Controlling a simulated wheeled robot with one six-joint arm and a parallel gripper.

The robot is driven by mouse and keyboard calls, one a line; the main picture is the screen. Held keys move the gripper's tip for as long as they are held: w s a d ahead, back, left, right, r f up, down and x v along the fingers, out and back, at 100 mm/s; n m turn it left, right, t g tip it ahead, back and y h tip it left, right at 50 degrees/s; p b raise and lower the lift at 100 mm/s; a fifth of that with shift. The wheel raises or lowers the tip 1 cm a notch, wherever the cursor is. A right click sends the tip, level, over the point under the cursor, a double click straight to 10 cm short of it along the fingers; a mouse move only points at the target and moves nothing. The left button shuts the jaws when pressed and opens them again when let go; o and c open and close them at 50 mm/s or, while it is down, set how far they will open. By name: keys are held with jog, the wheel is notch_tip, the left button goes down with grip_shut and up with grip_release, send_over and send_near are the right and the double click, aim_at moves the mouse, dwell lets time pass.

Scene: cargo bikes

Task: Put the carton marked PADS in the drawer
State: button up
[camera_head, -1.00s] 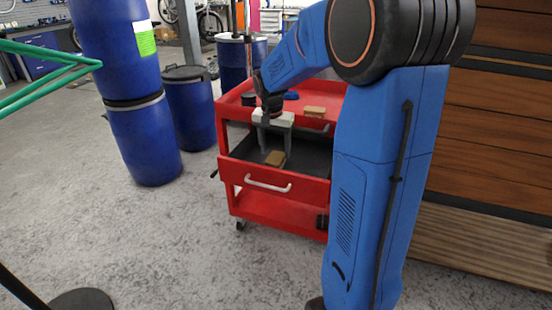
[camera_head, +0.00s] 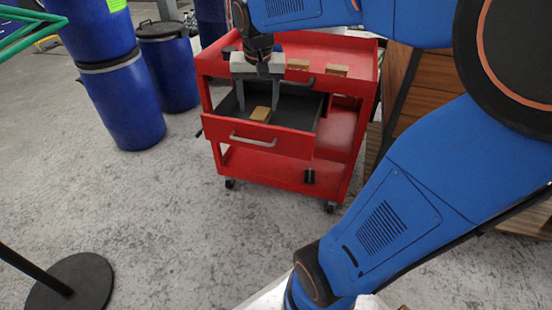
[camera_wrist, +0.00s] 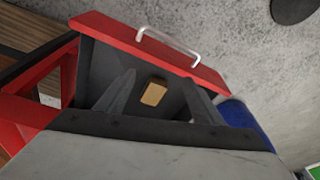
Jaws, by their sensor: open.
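The drawer (camera_head: 291,112) of the red trolley is pulled open, with a dark inside and a pale handle. It also shows in the wrist view (camera_wrist: 101,60). A small tan carton (camera_head: 261,114) lies on the drawer floor; it also shows in the wrist view (camera_wrist: 153,94). I cannot read any marking on it. My gripper (camera_head: 258,108) is open and empty, pointing down over the drawer, with the carton between and beyond its fingers. In the wrist view my gripper (camera_wrist: 160,92) has its two fingers apart with the carton clear of both.
Two more small tan cartons, a left one (camera_head: 298,64) and a right one (camera_head: 337,70), sit on the trolley's red top (camera_head: 352,55). Blue barrels (camera_head: 123,103) stand to the left. Wooden panelling (camera_head: 400,90) is at the right. The floor in front of the trolley is clear.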

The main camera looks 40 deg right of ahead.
jog(key=s+a+f+n+t, duration=0.1)
jog(key=s+a+f+n, duration=0.1)
jog(key=s, duration=0.7)
jog(key=s+a+f+n+t+y, duration=0.1)
jog(key=s+a+f+n, duration=0.2)
jog(key=s, duration=0.7)
jog(key=shift+a+n, duration=0.8)
jog(key=shift+a, duration=0.2)
jog(key=shift+s, duration=0.1)
jog(key=shift+c, duration=0.2)
